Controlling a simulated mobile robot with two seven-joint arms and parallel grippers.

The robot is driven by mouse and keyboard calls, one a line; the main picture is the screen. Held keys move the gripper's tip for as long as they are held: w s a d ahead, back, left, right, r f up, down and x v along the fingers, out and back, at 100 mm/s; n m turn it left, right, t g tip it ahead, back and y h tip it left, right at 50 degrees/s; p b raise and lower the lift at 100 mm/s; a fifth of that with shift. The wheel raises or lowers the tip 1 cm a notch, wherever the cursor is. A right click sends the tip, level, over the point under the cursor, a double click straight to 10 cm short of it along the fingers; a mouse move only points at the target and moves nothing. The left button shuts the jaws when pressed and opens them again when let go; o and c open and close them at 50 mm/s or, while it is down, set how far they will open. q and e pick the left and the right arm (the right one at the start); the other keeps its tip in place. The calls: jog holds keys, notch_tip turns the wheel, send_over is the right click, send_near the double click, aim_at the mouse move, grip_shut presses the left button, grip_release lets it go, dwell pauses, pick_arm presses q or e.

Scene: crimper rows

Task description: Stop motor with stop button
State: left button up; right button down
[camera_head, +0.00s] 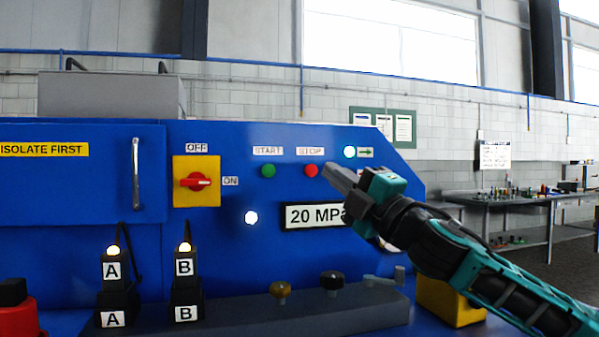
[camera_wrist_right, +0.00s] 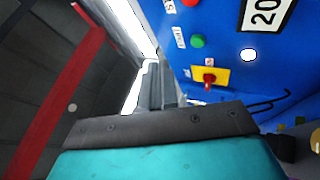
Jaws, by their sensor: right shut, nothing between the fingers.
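The red stop button (camera_head: 311,170) sits under the STOP label (camera_head: 310,151) on the blue machine panel (camera_head: 330,260). The green start button (camera_head: 268,171) is to its left, and it also shows in the right wrist view (camera_wrist_right: 197,41). The red stop button (camera_wrist_right: 190,3) is cut by the top edge there. My right gripper (camera_head: 328,169) is shut and empty, its fingertips just right of the stop button in the head view. I cannot tell whether they touch it. My left gripper is not in view.
A red rotary switch on a yellow plate (camera_head: 207,197) is left of the buttons. A 20 MPa display (camera_head: 313,215) is below, partly hidden by my right arm. White lamps (camera_head: 349,152) and (camera_head: 251,218) are lit. Knobs (camera_head: 281,290) stand on a grey ledge in front.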

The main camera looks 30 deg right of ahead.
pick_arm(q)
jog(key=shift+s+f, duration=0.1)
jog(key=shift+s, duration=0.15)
pick_arm(e)
jog(key=shift+s+r, duration=0.1)
jog(key=p, duration=0.4)
send_near(311, 170)
jog(key=w+a+r, duration=0.3)
jog(key=w+r, duration=0.1)
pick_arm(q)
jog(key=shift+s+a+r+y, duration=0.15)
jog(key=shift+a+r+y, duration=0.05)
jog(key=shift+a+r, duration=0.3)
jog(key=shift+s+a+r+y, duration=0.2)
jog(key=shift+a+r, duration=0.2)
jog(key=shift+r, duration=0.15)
pick_arm(e)
jog(key=shift+d, duration=0.15)
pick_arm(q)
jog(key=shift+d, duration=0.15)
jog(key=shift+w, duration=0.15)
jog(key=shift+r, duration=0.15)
pick_arm(e)
jog(key=shift+w, duration=0.15)
